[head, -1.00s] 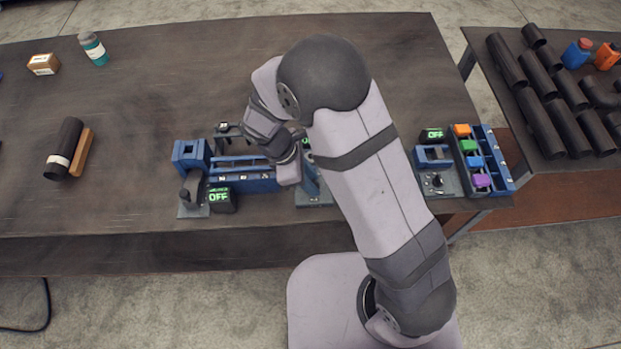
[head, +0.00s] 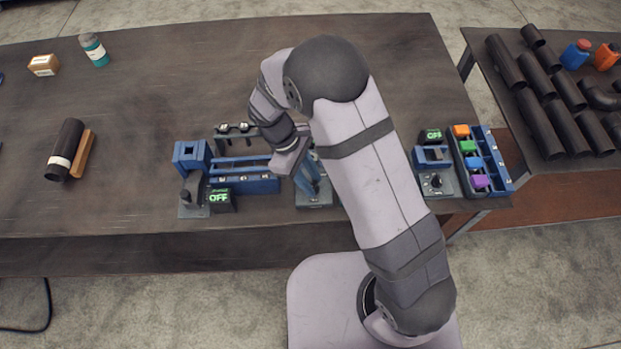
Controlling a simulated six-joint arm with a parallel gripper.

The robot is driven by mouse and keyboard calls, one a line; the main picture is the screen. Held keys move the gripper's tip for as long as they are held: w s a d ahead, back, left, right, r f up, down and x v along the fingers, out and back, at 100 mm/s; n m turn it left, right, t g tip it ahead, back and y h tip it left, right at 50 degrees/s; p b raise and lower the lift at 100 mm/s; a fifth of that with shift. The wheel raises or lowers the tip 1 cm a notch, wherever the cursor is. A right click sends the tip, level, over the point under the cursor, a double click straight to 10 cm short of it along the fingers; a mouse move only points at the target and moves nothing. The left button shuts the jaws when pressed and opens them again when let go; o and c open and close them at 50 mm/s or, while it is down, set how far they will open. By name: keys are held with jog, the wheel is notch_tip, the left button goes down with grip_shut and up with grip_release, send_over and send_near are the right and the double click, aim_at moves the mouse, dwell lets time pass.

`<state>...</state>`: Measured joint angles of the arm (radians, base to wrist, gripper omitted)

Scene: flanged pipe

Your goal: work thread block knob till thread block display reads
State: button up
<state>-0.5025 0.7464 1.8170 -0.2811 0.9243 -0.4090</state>
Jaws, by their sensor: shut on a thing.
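Three blue stations with dark bases stand along the table's front edge. The left station's display (head: 221,198) reads OFF in green. The right station's display (head: 432,135) also reads OFF, and a dark round knob (head: 436,181) sits on its base. The middle station (head: 318,197) is partly behind my arm and its display is hidden. I cannot tell which is the thread block. My gripper (head: 291,163) points down over the middle station's left side, beside its blue upright part. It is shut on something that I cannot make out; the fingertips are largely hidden.
A blue rack (head: 250,186) and a dark stand (head: 236,128) are left of my gripper. A blue tray (head: 502,170) with coloured blocks is at the right. A dark pipe (head: 66,143) lies far left. The table's back middle is clear.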

jog(key=m, duration=0.2)
jog(key=m+g+y, duration=0.1)
jog(key=m, duration=0.1)
jog(key=shift+w+d+m, duration=0.1)
jog(key=shift+w+m, duration=0.1)
jog(key=shift+m, duration=0.1)
jog(key=shift+w+d+m+g+y, duration=0.1)
jog(key=shift+m+g+y, duration=0.5)
jog(key=shift+m, duration=1.1)
jog(key=shift+r, duration=0.1)
jog(key=o, duration=1.1)
jog(key=shift+c, duration=0.2)
jog(key=b+v, duration=0.2)
jog(key=v, duration=0.5)
jog(key=shift+b, duration=0.3)
jog(key=shift+d+r, duration=0.1)
jog(key=shift+r, duration=0.05)
